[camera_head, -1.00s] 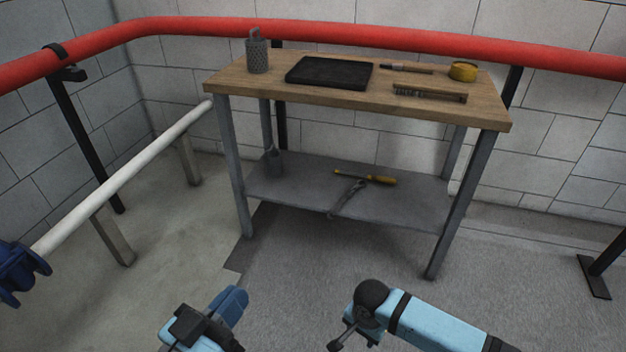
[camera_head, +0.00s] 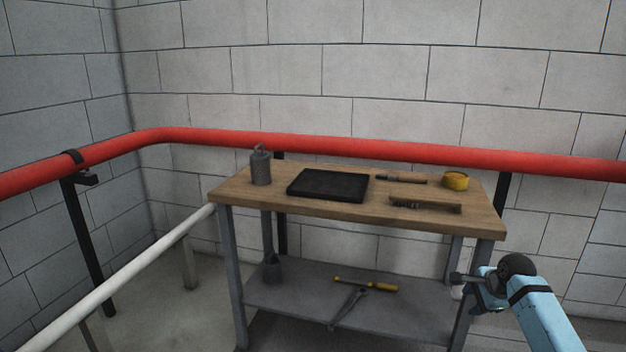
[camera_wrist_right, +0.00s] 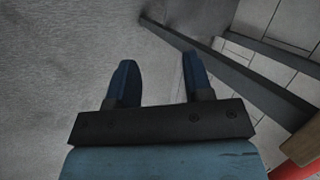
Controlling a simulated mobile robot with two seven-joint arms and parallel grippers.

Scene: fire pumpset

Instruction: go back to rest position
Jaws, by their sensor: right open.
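My right arm comes in at the lower right of the head view, in front of the workbench's right front leg. Its right gripper (camera_head: 476,294) is small and partly hidden there. In the right wrist view the right gripper (camera_wrist_right: 157,82) shows two dark blue fingers set apart, with nothing between them. Grey floor lies beyond the fingers, and a bench leg (camera_wrist_right: 235,68) runs diagonally to their right without touching them. My left gripper is not in the head view.
A workbench (camera_head: 330,213) carries a grey canister (camera_head: 260,167), a black tray (camera_head: 328,185), a wire brush (camera_head: 425,204), a yellow tape roll (camera_head: 455,181) and another tool. Its lower shelf (camera_head: 290,287) holds hand tools. A red pipe (camera_head: 350,147) runs behind; a white pipe (camera_head: 130,272) lies left.

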